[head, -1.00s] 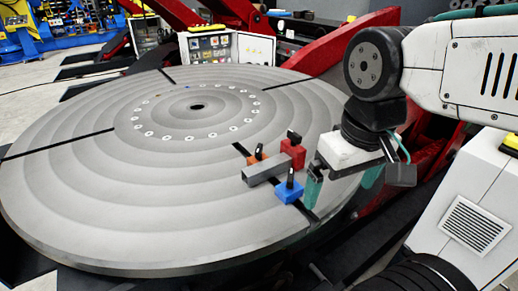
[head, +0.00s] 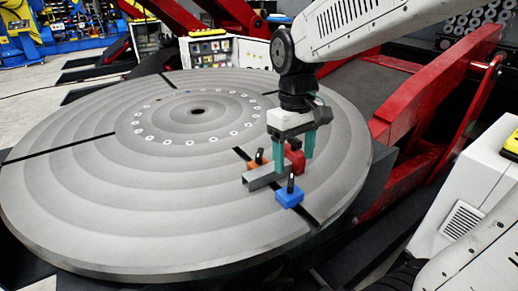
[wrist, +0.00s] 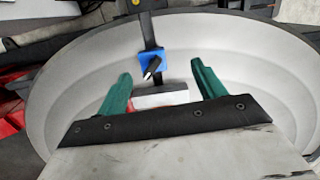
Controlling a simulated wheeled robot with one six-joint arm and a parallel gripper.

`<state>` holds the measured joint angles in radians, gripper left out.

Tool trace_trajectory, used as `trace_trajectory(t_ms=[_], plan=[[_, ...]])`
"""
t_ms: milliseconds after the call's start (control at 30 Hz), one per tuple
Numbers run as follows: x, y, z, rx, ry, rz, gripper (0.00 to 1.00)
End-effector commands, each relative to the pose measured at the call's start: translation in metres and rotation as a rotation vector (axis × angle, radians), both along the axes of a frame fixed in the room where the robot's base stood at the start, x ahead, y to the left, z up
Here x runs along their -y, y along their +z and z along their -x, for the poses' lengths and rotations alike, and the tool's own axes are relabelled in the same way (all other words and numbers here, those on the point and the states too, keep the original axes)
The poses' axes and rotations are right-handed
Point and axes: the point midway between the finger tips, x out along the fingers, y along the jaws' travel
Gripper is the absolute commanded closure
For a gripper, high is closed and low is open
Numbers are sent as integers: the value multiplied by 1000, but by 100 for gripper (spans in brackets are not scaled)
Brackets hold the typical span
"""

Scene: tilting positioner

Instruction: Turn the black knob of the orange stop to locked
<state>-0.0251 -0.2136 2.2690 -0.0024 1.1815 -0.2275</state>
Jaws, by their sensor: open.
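The orange stop (head: 255,166) sits on the round grey table with its black knob (head: 260,155) upright on top; its setting is too small to read. A grey bar (head: 262,178) lies against it, between it and the blue stop (head: 289,200). The red stop (head: 298,162) is just right of the orange one, partly behind my fingers. My gripper (head: 294,158) is open and empty, pointing down over the red stop and bar. In the wrist view, the bar (wrist: 160,96) and blue stop (wrist: 146,59) show between and beyond my fingers; the orange stop is hidden.
The large grey turntable (head: 90,215) has dark radial slots, and the stops stand along one. Red machine arms (head: 435,85) rise behind and to the right. A white control cabinet (head: 222,50) stands at the back. The left side of the turntable is clear.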

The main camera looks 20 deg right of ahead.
Motion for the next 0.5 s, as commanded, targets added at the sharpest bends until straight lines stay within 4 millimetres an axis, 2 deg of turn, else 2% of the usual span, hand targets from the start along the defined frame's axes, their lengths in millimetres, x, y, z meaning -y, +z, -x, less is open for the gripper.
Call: trace_trajectory(t_ms=[33,300,400,500], plan=[[-2,-5,-20,-13,48,-4,31],[-10,-28,-123,1,386,-37,31],[-12,-26,-156,39,532,-42,31],[-13,-14,-170,84,640,-37,31]])
